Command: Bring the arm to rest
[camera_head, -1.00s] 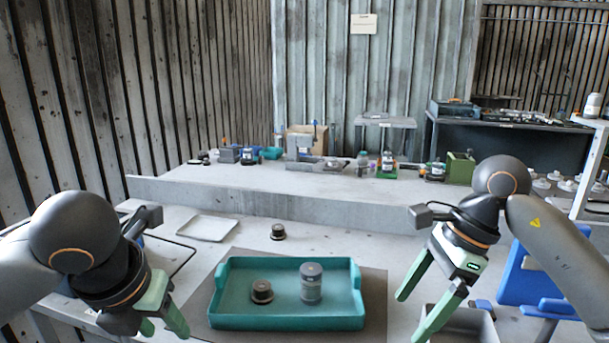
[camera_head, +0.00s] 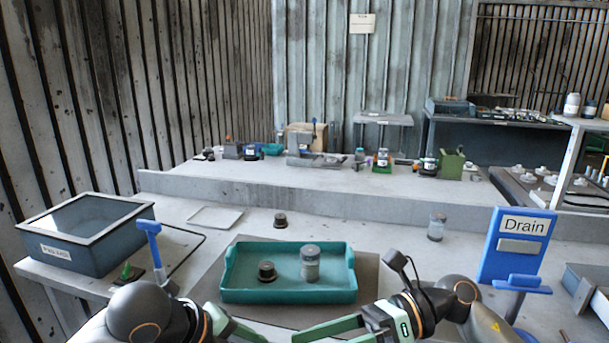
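My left gripper (camera_head: 244,332) is low at the bottom edge, in front of the teal tray (camera_head: 290,296), with a green finger pointing right. The frame edge cuts it off, so its opening cannot be judged. My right gripper (camera_head: 318,336) is also low at the bottom edge, right of the left one, its fingers pointing left. Its fingers look spread apart with nothing seen between them, though the lower one is mostly cut off. Both grippers are apart from the tray. The tray holds a dark-capped grey jar (camera_head: 310,266) and a short dark round part (camera_head: 266,271).
A dark round part (camera_head: 280,220) and a clear jar (camera_head: 437,228) stand behind the tray. A blue "Drain" sign (camera_head: 515,246) stands right. A lidded grey bin (camera_head: 88,238) and a blue-topped stand (camera_head: 152,250) are left. A flat white tray (camera_head: 214,217) lies behind.

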